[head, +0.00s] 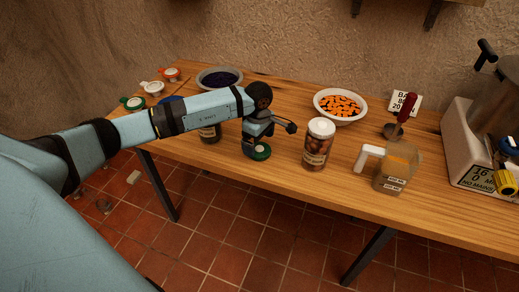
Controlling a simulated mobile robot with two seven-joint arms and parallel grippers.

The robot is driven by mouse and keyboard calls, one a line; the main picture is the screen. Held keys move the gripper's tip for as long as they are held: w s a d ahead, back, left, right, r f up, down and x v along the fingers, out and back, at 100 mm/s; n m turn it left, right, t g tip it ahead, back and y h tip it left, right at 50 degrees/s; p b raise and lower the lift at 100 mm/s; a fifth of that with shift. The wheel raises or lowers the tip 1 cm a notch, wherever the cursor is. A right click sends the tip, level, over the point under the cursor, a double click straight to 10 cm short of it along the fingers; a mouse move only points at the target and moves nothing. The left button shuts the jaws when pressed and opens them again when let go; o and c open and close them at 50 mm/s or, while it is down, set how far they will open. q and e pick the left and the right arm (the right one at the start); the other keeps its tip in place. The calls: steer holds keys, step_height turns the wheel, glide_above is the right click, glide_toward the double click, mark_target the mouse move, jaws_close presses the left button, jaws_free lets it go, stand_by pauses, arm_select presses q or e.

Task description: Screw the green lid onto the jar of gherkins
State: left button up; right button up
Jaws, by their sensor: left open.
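A green disc-shaped lid (261,153) shows low beside my left gripper, near the table's front edge. My left gripper (257,143) points down right at it and is open; I cannot tell whether its fingers touch it. What is under the lid is hard to make out. A dark jar with a pale label (209,132) stands to the left, its top hidden behind my left arm; I cannot tell whether it holds gherkins. Another green lid with a pale middle (132,103) lies at the table's left end. My right gripper is not in view.
A white-lidded jar (317,149) stands right of the gripper, with a measuring jug (397,168) beyond. Bowls of dark (219,77) and orange pieces (340,106) stand behind. A red-handled tool (401,116) and a scale (476,160) are at right. White (153,88) and red lids (171,74) lie left.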

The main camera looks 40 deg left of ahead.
mark_target(259, 148)
arm_select(q)
steer(key=shift+f, duration=1.55)
steer(key=c, duration=0.9)
steer(key=shift+o, duration=0.2)
steer(key=shift+r, duration=0.15)
step_height(259, 148, up, 20)
steer(key=b, duration=0.1)
